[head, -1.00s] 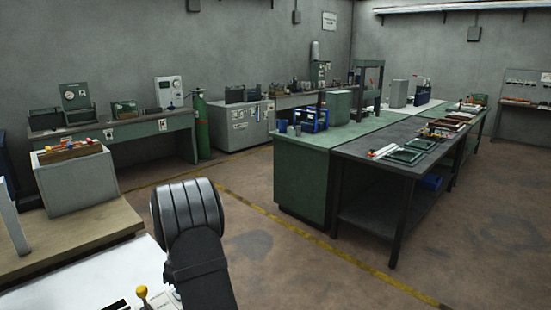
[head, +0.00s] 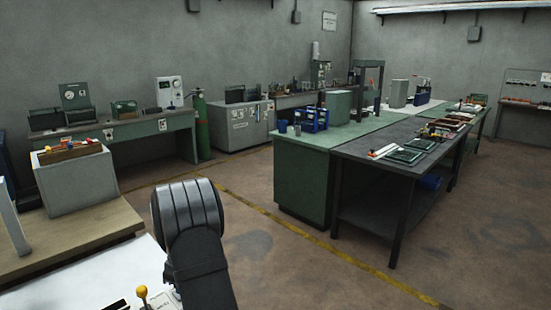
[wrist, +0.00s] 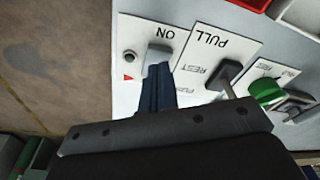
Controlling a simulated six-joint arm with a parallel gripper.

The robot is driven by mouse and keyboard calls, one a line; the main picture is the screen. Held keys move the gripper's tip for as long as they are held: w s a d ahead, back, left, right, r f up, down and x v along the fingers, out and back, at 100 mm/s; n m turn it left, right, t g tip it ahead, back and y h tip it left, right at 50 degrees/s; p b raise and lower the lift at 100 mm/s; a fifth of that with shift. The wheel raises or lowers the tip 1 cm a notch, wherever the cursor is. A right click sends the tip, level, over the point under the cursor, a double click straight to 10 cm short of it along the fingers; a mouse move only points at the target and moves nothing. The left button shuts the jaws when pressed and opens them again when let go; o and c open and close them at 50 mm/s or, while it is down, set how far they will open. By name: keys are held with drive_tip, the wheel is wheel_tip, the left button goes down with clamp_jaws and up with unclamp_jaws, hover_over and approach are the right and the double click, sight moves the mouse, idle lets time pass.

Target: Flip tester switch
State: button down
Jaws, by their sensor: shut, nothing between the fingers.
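In the wrist view, a light grey rocker or toggle switch (wrist: 157,58) sits on a white label plate marked "ON", which appears upside down. My gripper (wrist: 158,82) comes from below, its narrow blue fingers shut together and empty. The fingertips are right at the near edge of the grey switch and overlap it in the picture. I cannot tell whether they touch it. A small round dark indicator and a red triangle lie just left of the switch. In the head view the gripper and this switch are hidden or out of frame.
Right of the switch are a black lever (wrist: 222,76) on a plate marked "PULL" and "REST", a green knob (wrist: 265,91), and a red-edged tray. In the head view a yellow-topped lever (head: 142,292) stands on the white surface (head: 85,278). A grey box (head: 77,181) stands behind.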

drive_tip(key=shift+f, duration=1)
idle(0.3)
drive_tip(key=shift+r, duration=3.55)
drive_tip(key=shift+f, duration=0.1)
wheel_tip(320, 180, down, 7)
drive_tip(key=shift+r, duration=0.1)
